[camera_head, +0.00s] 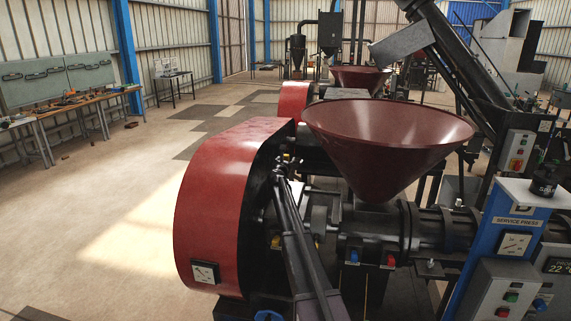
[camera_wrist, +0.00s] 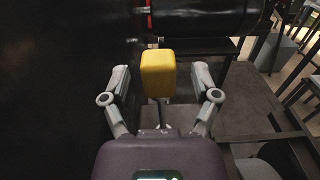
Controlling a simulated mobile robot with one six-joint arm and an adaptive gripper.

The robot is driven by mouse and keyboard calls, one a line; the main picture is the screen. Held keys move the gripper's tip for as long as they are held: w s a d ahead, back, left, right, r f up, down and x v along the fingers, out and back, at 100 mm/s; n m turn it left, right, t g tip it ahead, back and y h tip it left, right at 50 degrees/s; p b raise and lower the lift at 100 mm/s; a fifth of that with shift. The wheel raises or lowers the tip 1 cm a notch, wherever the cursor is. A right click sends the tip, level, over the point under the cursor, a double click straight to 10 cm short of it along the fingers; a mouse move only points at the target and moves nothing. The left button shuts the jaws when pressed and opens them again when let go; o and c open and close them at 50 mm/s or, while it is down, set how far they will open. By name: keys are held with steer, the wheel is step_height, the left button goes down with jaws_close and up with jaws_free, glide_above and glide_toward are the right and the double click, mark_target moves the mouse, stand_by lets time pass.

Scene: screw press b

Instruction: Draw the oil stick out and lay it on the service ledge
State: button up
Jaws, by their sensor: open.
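In the wrist view a yellow block-shaped grip (camera_wrist: 158,73), which looks like the oil stick's handle, stands between the fingers of my gripper (camera_wrist: 161,76). A thin dark rod (camera_wrist: 160,113) shows below it. The fingers are spread with a gap on both sides of the yellow grip, and I see no contact. Where the rod leads is hidden by my gripper's body. In the head view I cannot make out the oil stick or my fingers clearly. No surface is plainly marked as the service ledge.
A red rounded guard (camera_head: 225,200) and a dark red hopper (camera_head: 385,140) stand close together on the press. A blue post (camera_head: 512,235) with a pale top and control boxes is at right. A dark cylinder (camera_wrist: 205,20) lies beyond the yellow grip. Open floor (camera_head: 110,215) is at left.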

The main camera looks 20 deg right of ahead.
steer(key=shift+w+d, duration=0.1)
steer(key=shift+w, duration=0.1)
jaws_close()
stand_by(0.5)
